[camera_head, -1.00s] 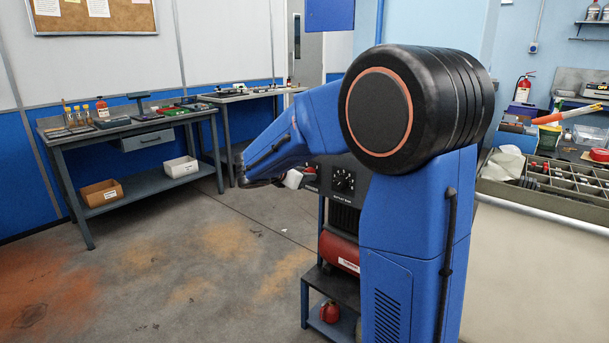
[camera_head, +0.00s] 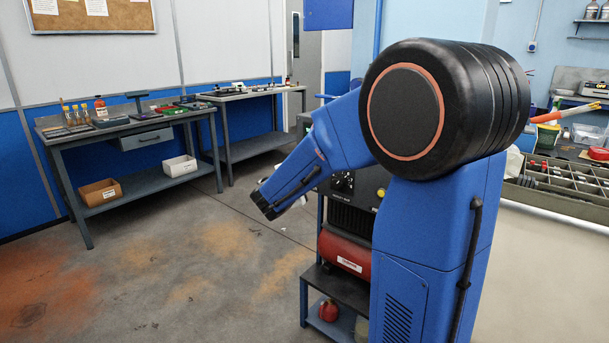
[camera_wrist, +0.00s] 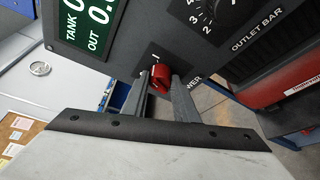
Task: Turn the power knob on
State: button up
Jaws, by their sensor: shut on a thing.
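The power knob (camera_wrist: 160,79) is small and red. In the wrist view it sits on the lower edge of a dark control panel (camera_wrist: 135,38), beside the partly hidden word "POWER". My gripper (camera_wrist: 162,84) has its two grey fingers on either side of the knob, shut on it. The knob's pointer end is partly covered by the fingers, and a "1" mark shows just above it. In the head view my arm hides the knob and the gripper's fingertips; part of the panel (camera_head: 343,183) shows behind my forearm.
A dial marked "OUTLET BAR" (camera_wrist: 208,8) and a green "TANK/OUT" display (camera_wrist: 88,32) are on the same panel. A red tank (camera_head: 343,254) lies below it on a stand. A bench (camera_head: 130,131) stands at the left. The floor between is clear.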

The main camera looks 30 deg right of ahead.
jog(key=shift+s+f+m+t+h, duration=0.1)
jog(key=shift+m+t+h, duration=0.25)
jog(key=shift+m, duration=0.65)
jog(key=shift+f+m+t+h, duration=0.1)
jog(key=shift+m+t+h, duration=0.2)
jog(key=shift+m, duration=0.7)
jog(key=o, duration=1.1)
jog(key=shift+c, duration=0.2)
jog(key=shift+a, duration=0.1)
jog(key=v, duration=1.7)
jog(key=shift+s, duration=0.25)
